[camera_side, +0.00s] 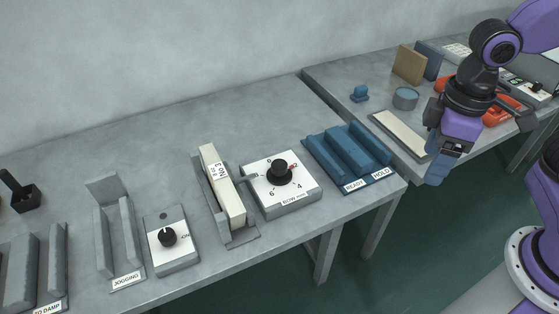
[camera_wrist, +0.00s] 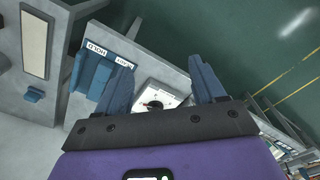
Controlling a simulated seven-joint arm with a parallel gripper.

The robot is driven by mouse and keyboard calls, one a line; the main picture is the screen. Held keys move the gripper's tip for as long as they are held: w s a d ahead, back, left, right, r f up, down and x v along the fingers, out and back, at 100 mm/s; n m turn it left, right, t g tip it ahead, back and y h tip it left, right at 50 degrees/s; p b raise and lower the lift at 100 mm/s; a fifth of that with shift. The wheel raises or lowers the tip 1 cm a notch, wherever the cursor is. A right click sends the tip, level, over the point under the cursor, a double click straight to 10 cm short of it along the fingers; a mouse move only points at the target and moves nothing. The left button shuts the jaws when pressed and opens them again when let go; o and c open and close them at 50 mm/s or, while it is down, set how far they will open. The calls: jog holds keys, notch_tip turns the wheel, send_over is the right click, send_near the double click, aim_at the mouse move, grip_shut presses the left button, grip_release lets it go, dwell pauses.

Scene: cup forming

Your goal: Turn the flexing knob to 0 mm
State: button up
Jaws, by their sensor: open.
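The flexing dial is a white-faced box (camera_side: 297,194) labelled "BOW mm" with a ring of numbers. Its black knob (camera_side: 281,168) stands upright in the middle, with a red mark on the side near the 2. In the wrist view the dial box (camera_wrist: 165,94) shows between my fingers, and its knob (camera_wrist: 153,104) is partly hidden by my gripper's body. My gripper (camera_side: 436,172) hangs in the air to the right of the dial, apart from it, beyond the blue rack. In the wrist view my gripper (camera_wrist: 163,82) is open, with nothing between its blue fingers.
Left of the dial, a cream block (camera_side: 223,187) stands in a grey holder, whose lever reaches the dial's edge. A blue rack (camera_side: 348,155) labelled READY and HOLD is right of it. Another knob box (camera_side: 172,252) and a JOGGING holder (camera_side: 120,240) stand further left.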

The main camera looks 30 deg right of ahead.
jog(key=w+a+m, duration=0.8)
jog(key=w+a, duration=0.3)
jog(key=w, duration=0.4)
jog(key=m, duration=0.7)
send_over(279, 164)
jog(key=f, duration=0.2)
notch_tip(279, 164, down, 17)
jog(key=shift+f, duration=0.1)
jog(key=c, duration=1.1)
